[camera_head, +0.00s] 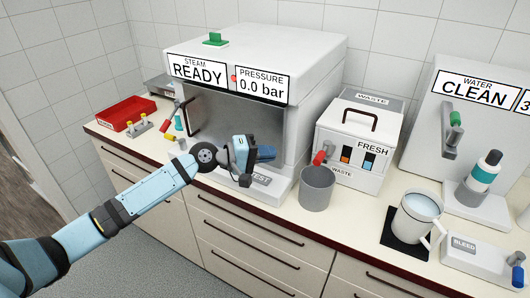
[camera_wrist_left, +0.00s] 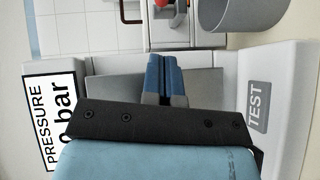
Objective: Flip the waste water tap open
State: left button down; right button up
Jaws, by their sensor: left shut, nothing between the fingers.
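The waste water tap (camera_head: 321,157) is a red lever on the lower front of the white waste box (camera_head: 344,173), just above a grey cup (camera_head: 317,188). In the left wrist view the red tap (camera_wrist_left: 165,3) is partly cut off at the top edge, beside the grey cup (camera_wrist_left: 245,12). My left gripper (camera_head: 266,153) is in front of the steam machine, to the left of the tap and apart from it. Its blue fingers (camera_wrist_left: 166,78) are together with nothing between them. My right gripper is not in view.
The steam machine (camera_head: 318,62) stands behind and left, its TEST base under my gripper. A mug (camera_head: 414,222) on a black mat and a BLEED block (camera_head: 484,260) are at right. A red tray (camera_head: 126,113) is far left.

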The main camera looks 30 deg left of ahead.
aim_at(323, 155)
pick_arm(q)
jog(key=w+d+f+p, duration=0.1)
jog(key=w+d, duration=0.3)
jog(key=d, duration=0.4)
jog(key=shift+d+f+p, duration=0.15)
jog(key=shift+f+p, duration=0.15)
jog(key=shift+p, duration=0.35)
